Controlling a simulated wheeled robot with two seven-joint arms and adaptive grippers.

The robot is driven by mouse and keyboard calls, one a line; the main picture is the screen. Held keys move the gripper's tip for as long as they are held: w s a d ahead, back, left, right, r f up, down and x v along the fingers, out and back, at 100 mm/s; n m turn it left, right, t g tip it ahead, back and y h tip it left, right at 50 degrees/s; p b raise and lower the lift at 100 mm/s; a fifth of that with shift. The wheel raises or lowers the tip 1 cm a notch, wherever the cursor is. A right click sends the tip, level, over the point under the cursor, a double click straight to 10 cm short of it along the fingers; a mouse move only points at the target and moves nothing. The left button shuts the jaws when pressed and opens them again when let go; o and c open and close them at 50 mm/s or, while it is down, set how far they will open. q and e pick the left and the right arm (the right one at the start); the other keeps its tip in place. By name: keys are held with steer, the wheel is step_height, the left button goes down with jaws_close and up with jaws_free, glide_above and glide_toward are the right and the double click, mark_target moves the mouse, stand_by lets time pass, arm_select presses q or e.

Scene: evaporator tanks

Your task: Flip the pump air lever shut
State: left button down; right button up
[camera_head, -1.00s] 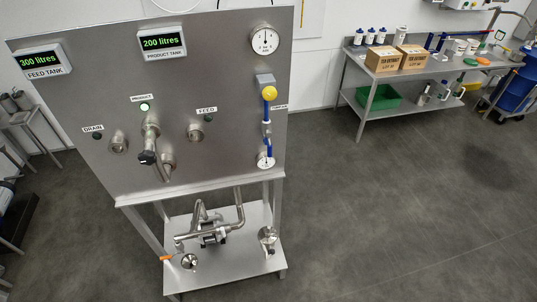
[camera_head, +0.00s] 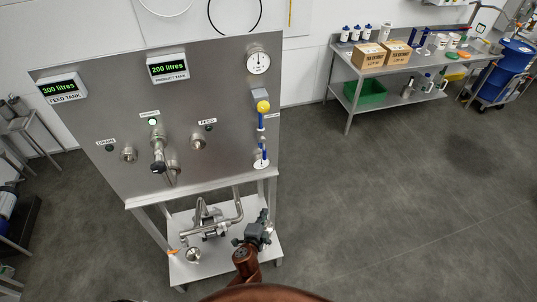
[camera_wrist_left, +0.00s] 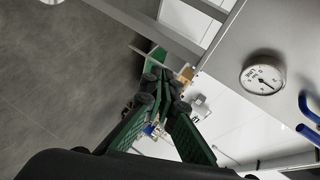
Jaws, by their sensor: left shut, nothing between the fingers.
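My left gripper (camera_head: 264,215) is below this gauge, in front of the pump shelf, apart from the air line. My right gripper is not in view.
The panel (camera_head: 100,130) carries two displays and several pipe ports, with a pipe elbow (camera_head: 160,165) jutting out. A pump (camera_head: 210,222) sits on the lower shelf. A steel bench (camera_head: 420,68) with boxes stands behind at the right. The floor right of the panel is clear.

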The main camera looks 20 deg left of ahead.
arm_select(q)
steer(key=w+d+r+m+t+p, duration=0.1)
steer(key=d+r+m+t+p, duration=0.1)
steer(key=r, duration=2.2)
steer(key=shift+d+r+t, duration=0.2)
steer(key=shift+d+t, duration=0.5)
steer(key=shift+t, duration=0.5)
steer(key=shift+w, duration=0.15)
steer(key=w+a+p, duration=0.2)
steer(key=w+a, duration=0.2)
steer(key=w, duration=0.4)
steer(key=shift+w+a, duration=0.15)
steer(key=shift+w, duration=0.05)
